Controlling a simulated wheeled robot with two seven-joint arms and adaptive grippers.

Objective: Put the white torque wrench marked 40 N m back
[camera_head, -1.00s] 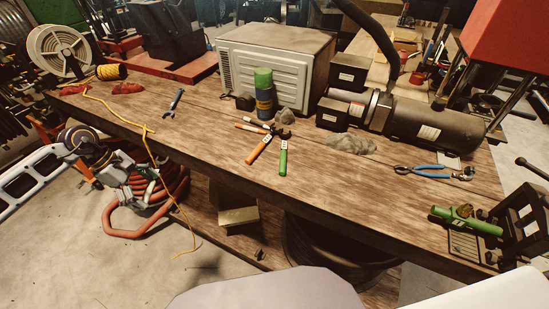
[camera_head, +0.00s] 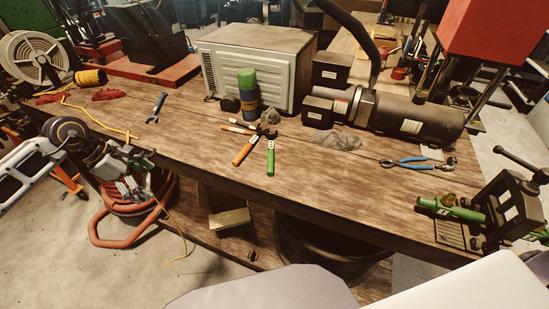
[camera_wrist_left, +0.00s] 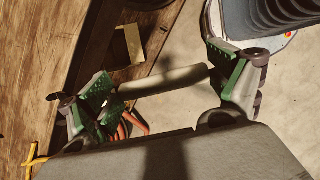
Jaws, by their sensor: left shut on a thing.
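My left gripper (camera_head: 136,172) is low at the left, in front of the bench edge and over the red hose. In the left wrist view its two green-padded fingers (camera_wrist_left: 165,88) stand well apart, with a pale grey bar (camera_wrist_left: 165,80) spanning between them. No marking on the bar can be read. On the bench lie an orange-handled tool (camera_head: 247,149) and a green-handled tool (camera_head: 270,157), both with white labels, and a small orange-and-white tool (camera_head: 238,128) behind them. I cannot make out a 40 N m marking anywhere. My right gripper is out of view.
The wooden bench (camera_head: 330,185) has free room in its front middle. A black clamp frame (camera_head: 510,210) stands at the right. The red hose (camera_head: 115,240) hangs below.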

